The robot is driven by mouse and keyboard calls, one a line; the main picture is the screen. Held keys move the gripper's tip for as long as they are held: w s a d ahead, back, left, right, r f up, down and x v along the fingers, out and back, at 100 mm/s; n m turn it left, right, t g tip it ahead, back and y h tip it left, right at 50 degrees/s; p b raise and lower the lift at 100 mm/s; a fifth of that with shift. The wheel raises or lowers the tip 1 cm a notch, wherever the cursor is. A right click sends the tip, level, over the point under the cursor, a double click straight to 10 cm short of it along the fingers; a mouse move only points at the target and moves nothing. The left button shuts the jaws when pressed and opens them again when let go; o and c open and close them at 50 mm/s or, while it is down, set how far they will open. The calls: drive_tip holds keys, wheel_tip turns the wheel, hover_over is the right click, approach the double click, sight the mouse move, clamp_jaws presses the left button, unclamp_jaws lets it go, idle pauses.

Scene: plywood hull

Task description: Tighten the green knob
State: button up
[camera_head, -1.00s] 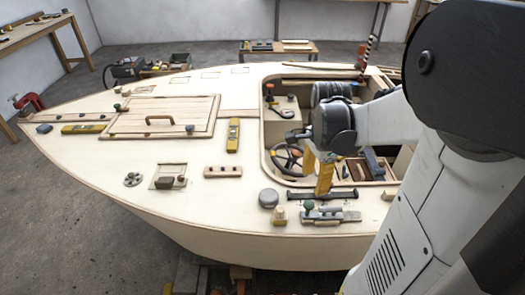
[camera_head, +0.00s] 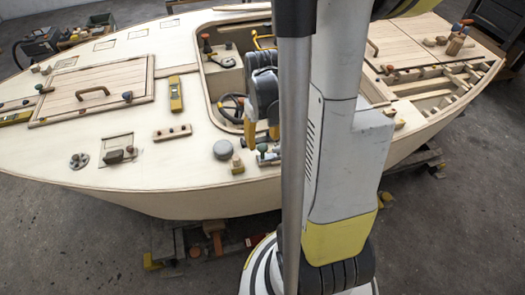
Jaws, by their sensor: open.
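The green knob (camera_head: 262,148) shows as a small dark green top on the metal fitting (camera_head: 268,158) near the hull's front edge. The fitting is partly hidden behind my arm. I cannot tell whether a finger touches the knob.
A grey round cap (camera_head: 223,149) and a small yellow-and-wood block (camera_head: 237,165) stand left of the knob. The cockpit opening with a steering wheel (camera_head: 232,107) lies behind. My arm hides the deck right of the knob.

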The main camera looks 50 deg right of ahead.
sight(263, 147)
wheel_tip(263, 147, down, 5)
drive_tip(key=shift+r+b, duration=0.15)
drive_tip(key=shift+b, duration=0.6)
clamp_jaws()
drive_tip(key=m+b, duration=0.1)
drive_tip(key=m, duration=0.4)
unclamp_jaws()
